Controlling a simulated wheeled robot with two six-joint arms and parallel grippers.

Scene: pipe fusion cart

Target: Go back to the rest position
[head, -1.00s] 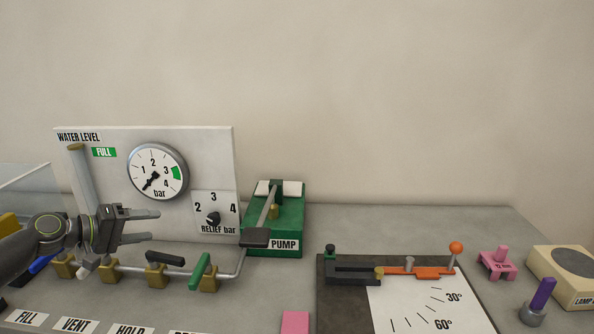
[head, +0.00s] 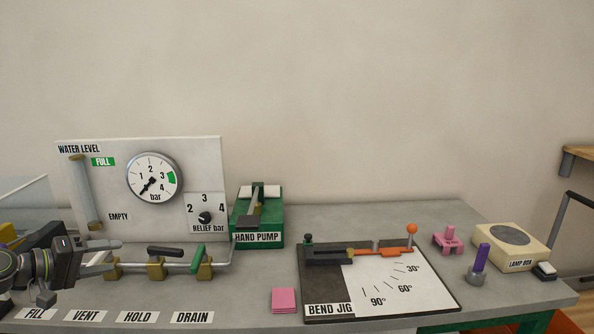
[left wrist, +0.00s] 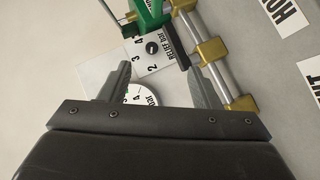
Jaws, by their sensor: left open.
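My left gripper (head: 100,257) is at the left of the head view, in front of the white gauge panel (head: 185,235) and above the left end of the valve pipe. Its jaws are open and empty. In the left wrist view the two fingers (left wrist: 162,82) stand apart, with the dial gauge (left wrist: 140,95) and the relief knob (left wrist: 152,48) behind them. The gripper hides part of the left valves. My right gripper is in neither view.
The green hand pump (head: 257,222) stands right of the panel. Pink pads (head: 284,299) lie left of the bend jig (head: 330,290). A pink fitting (head: 448,240), a purple-handled tool (head: 480,262) and the lamp box (head: 510,248) are at the right. Labels line the front edge.

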